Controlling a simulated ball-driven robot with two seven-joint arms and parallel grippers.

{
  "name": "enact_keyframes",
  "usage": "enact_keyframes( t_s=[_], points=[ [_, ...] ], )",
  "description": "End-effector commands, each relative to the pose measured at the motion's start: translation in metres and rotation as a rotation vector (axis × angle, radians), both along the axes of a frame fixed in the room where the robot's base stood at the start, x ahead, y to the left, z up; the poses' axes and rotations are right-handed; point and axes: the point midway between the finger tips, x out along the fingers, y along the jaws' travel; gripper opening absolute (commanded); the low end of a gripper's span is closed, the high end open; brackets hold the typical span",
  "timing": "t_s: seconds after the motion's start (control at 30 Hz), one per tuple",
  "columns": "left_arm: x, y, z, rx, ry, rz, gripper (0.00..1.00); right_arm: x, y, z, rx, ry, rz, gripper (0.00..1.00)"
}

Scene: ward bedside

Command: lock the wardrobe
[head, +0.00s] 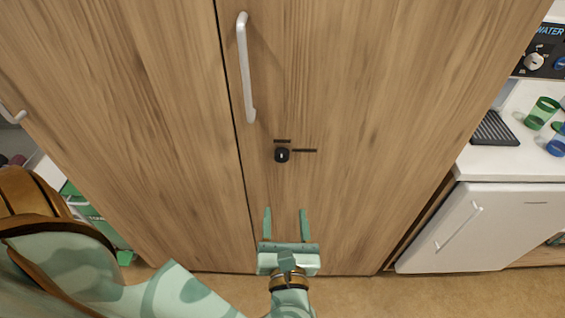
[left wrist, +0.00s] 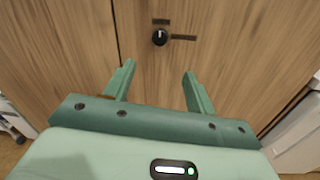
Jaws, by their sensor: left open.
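The wooden wardrobe (head: 350,90) fills the middle of the head view, with its doors closed. A white bar handle (head: 245,70) is on the right door near the seam. Below it is a small black lock knob (head: 281,155) with a light mark pointing up; one dark mark is above it and another to its right. The lock knob also shows in the left wrist view (left wrist: 160,37). My left gripper (head: 286,212) is open and empty below the knob, its fingers pointing toward the door and apart from the knob. My right gripper is not in view.
At the right, a white counter (head: 515,165) holds green and blue cups (head: 542,112) and a black drip tray (head: 495,130), above a white fridge door (head: 460,225). At the left are green bins (head: 95,215). Space before the knob is clear.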

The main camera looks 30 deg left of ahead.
Motion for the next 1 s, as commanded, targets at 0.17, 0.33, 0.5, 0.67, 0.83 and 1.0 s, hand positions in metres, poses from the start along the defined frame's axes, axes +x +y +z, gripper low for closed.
enact_keyframes(
  t_s=[0.17, 0.33, 0.5, 0.67, 0.83, 1.0],
  points=[
    [0.02, 0.017, 0.003, -0.021, -0.012, 0.01, 0.56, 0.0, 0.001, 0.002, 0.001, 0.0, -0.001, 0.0],
    [0.055, 0.042, 0.003, -0.016, -0.011, 0.009, 0.56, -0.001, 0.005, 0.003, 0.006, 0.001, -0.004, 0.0],
    [0.09, 0.067, 0.003, -0.014, -0.011, 0.009, 0.56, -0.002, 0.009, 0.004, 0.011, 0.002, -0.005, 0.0],
    [0.114, 0.084, 0.002, -0.014, -0.008, 0.008, 0.56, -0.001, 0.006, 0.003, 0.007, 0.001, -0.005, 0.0],
    [0.127, 0.094, 0.001, -0.015, -0.007, 0.009, 0.56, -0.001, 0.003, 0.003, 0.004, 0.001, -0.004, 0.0],
    [0.129, 0.096, 0.002, -0.015, -0.006, 0.009, 0.56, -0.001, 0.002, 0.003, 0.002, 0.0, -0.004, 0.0]
  ],
)
